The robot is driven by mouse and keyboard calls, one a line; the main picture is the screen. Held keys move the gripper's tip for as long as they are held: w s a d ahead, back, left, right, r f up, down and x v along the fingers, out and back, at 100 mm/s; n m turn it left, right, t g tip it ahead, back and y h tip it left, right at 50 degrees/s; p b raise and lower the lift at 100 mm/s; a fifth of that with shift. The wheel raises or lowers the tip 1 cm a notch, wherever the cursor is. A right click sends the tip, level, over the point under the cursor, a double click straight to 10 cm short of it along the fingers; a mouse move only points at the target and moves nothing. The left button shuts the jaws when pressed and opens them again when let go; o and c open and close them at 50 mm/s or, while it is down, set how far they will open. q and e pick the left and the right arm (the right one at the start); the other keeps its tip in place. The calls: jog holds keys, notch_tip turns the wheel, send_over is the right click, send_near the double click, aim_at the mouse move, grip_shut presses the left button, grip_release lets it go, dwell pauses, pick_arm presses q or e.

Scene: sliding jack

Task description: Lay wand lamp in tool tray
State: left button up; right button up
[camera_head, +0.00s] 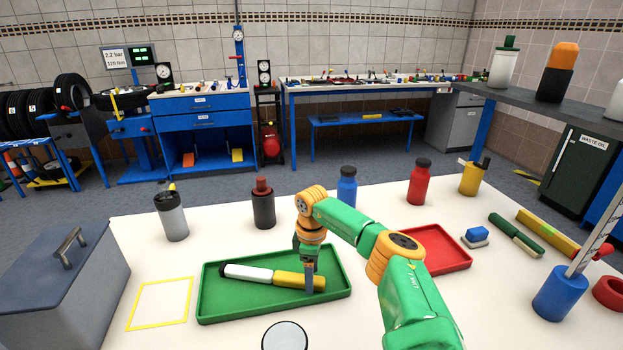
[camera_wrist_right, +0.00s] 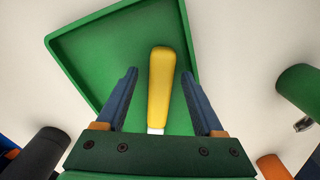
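The wand lamp (camera_head: 272,276), a stick with a white half, a yellow half and a black tip at its left end, lies in the green tray (camera_head: 222,309). Its yellow part (camera_wrist_right: 161,85) also shows in the right wrist view, over the tray floor (camera_wrist_right: 110,50). My right gripper (camera_head: 310,280) is down in the tray at the yellow half. In the wrist view its two fingers (camera_wrist_right: 160,92) stand apart, one on each side of the yellow part, with gaps between. My left gripper is not in view.
A red tray (camera_head: 452,262) lies right of the green one, behind my right arm. A grey toolbox (camera_head: 75,290) stands at the left, beside a yellow outlined square (camera_head: 160,303). Several bottles, such as a dark one (camera_head: 263,208), stand along the back.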

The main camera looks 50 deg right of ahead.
notch_tip(320, 180, up, 12)
dwell(0.4)
jog(key=shift+r+p, duration=0.1)
jog(key=shift+p, duration=0.2)
